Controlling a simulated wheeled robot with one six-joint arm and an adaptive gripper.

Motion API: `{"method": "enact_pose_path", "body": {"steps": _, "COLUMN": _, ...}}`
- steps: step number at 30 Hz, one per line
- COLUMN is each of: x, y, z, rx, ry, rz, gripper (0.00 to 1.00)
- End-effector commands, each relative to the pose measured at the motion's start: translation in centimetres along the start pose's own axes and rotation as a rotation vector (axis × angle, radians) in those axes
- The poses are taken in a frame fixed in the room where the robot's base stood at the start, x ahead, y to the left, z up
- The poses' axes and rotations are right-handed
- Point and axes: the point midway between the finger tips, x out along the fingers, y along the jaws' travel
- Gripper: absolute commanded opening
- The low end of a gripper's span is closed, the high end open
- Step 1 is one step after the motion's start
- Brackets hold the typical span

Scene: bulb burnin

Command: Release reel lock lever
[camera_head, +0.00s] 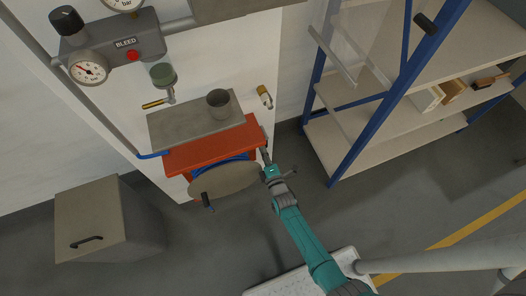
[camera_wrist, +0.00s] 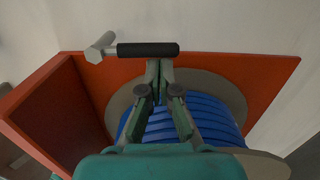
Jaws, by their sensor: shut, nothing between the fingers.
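The hose reel shows in the head view as a grey round flange (camera_head: 226,178) under an orange-red housing (camera_head: 215,149). In the wrist view, blue hose (camera_wrist: 205,117) is wound between grey flanges inside the orange-red housing (camera_wrist: 200,65). A lever with a black grip (camera_wrist: 148,49) and a grey end piece (camera_wrist: 100,47) lies across the top of the wrist view. My gripper (camera_wrist: 160,64) is shut and empty, its fingertips right at the black grip; I cannot tell if they touch. In the head view my gripper (camera_head: 268,167) is at the reel's right side.
A grey plate (camera_head: 170,130) with a metal cup (camera_head: 219,104) lies above the housing. A black-handled crank (camera_head: 207,202) sticks out at the flange's lower left. A blue-framed shelf (camera_head: 365,125) stands right, a grey cabinet (camera_head: 95,218) left. The floor between cabinet and arm is clear.

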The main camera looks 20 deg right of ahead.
Motion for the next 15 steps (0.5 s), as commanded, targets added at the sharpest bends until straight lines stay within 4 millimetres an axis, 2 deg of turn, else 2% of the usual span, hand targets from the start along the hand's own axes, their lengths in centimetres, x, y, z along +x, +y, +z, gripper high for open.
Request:
{"method": "enact_pose_path", "body": {"steps": 8, "x": 0.0, "y": -0.1, "z": 0.5, "rx": -0.061, "ry": -0.001, "rz": 0.003, "gripper": 0.00}}
{"method": "enact_pose_path", "body": {"steps": 15, "x": 0.1, "y": -0.4, "z": 1.5, "rx": -0.210, "ry": -0.002, "rz": 0.009, "gripper": 0.00}}
